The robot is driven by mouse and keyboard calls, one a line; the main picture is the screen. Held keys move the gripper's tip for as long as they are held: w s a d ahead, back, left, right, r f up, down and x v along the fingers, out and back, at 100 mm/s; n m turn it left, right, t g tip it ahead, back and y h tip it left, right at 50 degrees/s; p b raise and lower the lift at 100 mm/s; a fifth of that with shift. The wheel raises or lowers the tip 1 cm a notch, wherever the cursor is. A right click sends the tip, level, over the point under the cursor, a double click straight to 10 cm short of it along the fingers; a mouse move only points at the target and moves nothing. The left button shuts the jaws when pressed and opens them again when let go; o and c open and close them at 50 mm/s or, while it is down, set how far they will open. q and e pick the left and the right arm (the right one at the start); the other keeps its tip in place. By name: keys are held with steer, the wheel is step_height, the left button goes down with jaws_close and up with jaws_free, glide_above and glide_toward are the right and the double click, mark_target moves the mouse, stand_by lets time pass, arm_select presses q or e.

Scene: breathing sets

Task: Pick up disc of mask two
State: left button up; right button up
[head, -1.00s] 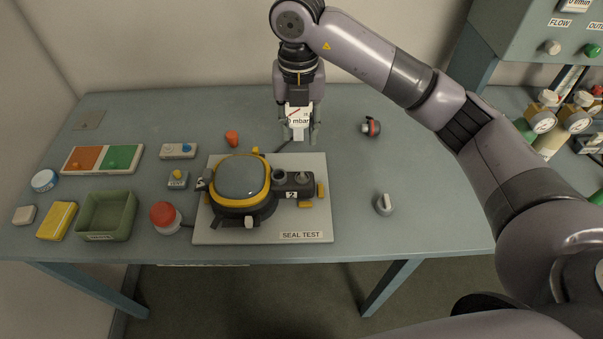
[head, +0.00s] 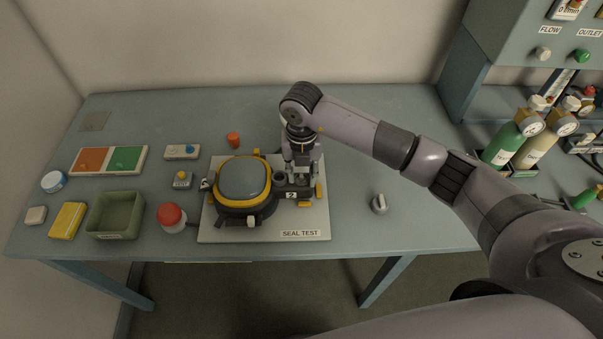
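Mask two (head: 243,181), with a yellow-rimmed grey visor and black body, sits on the pale seal test board (head: 260,233). A dark block marked "2" (head: 291,195) is at its right side. My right gripper (head: 300,179) points down over this block. Its two fingers look apart, one on each side of the small port part on top where the disc sat in view earlier. The disc itself is mostly hidden by the fingers, and I cannot tell whether they touch it. My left gripper is not in view.
Left of the board are a red button (head: 171,216), a green tray (head: 115,215), a yellow sponge (head: 68,220) and an orange-green pad (head: 108,160). An orange piece (head: 233,140) stands behind the mask. A grey knob (head: 379,203) is at right. Gas cylinders (head: 502,146) stand far right.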

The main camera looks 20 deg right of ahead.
steer(key=shift+f, duration=0.15)
jaws_close()
stand_by(0.6)
